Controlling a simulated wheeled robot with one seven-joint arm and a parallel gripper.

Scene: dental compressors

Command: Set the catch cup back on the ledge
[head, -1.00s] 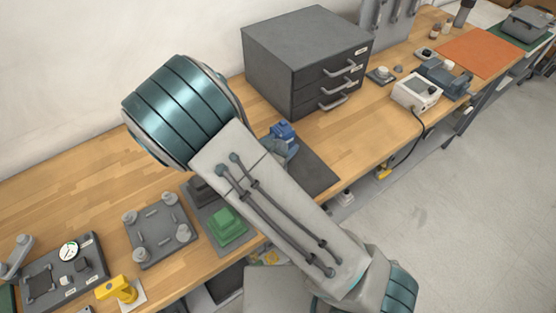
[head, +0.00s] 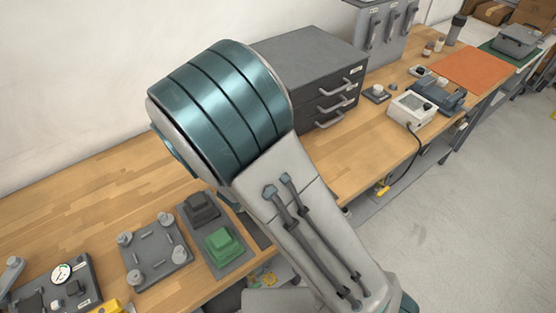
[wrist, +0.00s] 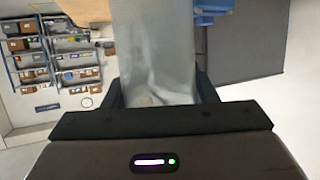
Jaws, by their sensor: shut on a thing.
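The catch cup (wrist: 155,50) is a pale, cloudy, see-through vessel in the middle of the wrist view. My gripper (wrist: 160,90) is shut on it, with one dark finger on each side of its near end. The cup's far end runs out of the top of the picture. In the head view my arm hides the gripper and the cup. I cannot make out the ledge for certain in either view. A blue part (wrist: 213,8) shows just beyond the cup at the upper right of the wrist view.
On the wooden bench (head: 130,195) stand a dark drawer cabinet (head: 310,60), a green-buttoned pedal unit (head: 222,243), a grey plate with posts (head: 155,252) and a gauge box (head: 60,285). A white meter (head: 412,108) and an orange mat (head: 470,68) lie farther right.

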